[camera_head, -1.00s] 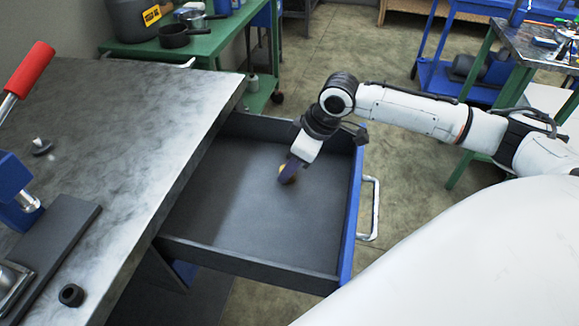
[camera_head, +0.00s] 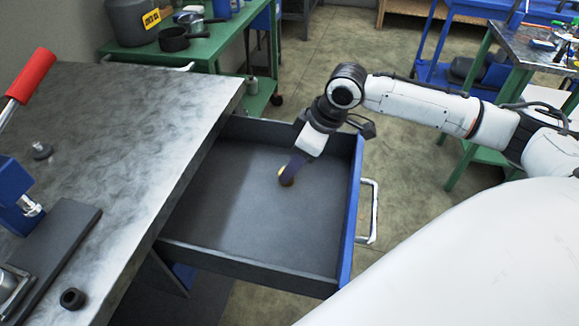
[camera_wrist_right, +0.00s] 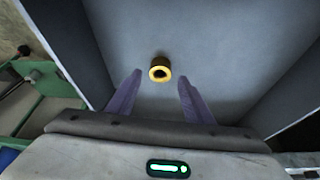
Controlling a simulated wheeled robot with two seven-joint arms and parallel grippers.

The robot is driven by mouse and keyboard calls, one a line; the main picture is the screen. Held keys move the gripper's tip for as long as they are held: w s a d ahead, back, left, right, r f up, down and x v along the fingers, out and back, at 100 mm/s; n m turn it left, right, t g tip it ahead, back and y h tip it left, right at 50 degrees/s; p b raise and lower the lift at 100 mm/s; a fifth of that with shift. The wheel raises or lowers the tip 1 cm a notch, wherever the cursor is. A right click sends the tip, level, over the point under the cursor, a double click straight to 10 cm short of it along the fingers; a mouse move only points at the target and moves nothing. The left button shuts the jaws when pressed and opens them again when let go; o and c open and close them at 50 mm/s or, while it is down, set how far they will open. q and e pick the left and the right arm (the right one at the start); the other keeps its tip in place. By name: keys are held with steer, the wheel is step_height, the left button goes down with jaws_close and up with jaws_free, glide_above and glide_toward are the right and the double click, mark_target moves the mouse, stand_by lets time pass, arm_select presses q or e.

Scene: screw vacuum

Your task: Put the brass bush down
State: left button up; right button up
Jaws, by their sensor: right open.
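The brass bush (camera_wrist_right: 160,73) is a short yellow ring in the right wrist view. It rests on the grey floor of the open drawer (camera_head: 230,225), upright with its hole showing. My right gripper (camera_wrist_right: 158,84) is open, with one purple finger to each side of the bush and the bush just past the fingertips. In the head view the right gripper (camera_head: 287,180) reaches down into the drawer and hides most of the bush. My left gripper is not in view.
The drawer has dark walls and a blue front with a white handle (camera_head: 374,212). The grey workbench (camera_head: 130,110) is to the left, with a dark ring (camera_head: 72,298) and a red-handled tool (camera_head: 32,75). The rest of the drawer floor is empty.

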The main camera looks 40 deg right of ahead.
steer(key=p+v, duration=0.1)
steer(key=v, duration=0.8)
